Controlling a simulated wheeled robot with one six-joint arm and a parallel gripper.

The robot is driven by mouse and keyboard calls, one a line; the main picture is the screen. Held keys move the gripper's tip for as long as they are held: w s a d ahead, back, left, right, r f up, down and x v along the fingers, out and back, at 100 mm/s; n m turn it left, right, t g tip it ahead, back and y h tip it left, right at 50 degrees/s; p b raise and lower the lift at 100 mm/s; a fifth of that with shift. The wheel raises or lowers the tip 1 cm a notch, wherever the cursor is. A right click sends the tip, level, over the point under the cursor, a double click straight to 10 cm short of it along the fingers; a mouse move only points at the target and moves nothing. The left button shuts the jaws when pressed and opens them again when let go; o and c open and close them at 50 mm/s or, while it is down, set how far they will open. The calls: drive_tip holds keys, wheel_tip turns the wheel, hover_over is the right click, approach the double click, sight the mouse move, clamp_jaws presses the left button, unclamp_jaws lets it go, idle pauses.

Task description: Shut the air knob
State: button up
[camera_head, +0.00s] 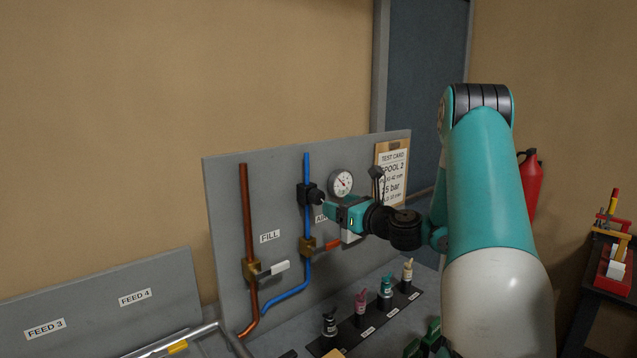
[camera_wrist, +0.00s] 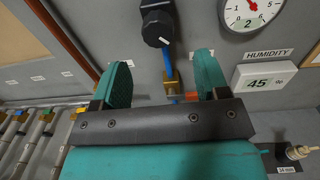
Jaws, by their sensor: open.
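The air knob (camera_head: 312,194) is a black knob on a black block fixed to the blue pipe of the grey panel. In the wrist view the knob (camera_wrist: 157,29) shows a white pointer mark slanting to the lower right. My gripper (camera_head: 330,203) is close to the knob, just right of it in the head view. In the wrist view its two teal fingers (camera_wrist: 162,75) are spread with nothing between them, and the knob lies above and beyond the gap. The label beside the blue pipe is partly hidden by my gripper.
A brass valve with a red lever (camera_head: 331,245) sits lower on the blue pipe. A copper pipe (camera_head: 246,215) carries a white-levered valve at left. A dial gauge (camera_head: 341,183) and a humidity display (camera_wrist: 264,76) are close to my gripper.

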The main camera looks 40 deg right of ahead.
sight(320, 199)
drive_tip(key=w+p, duration=0.3)
drive_tip(key=w, duration=0.4)
drive_tip(key=shift+w, duration=0.2)
drive_tip(key=c, duration=0.9)
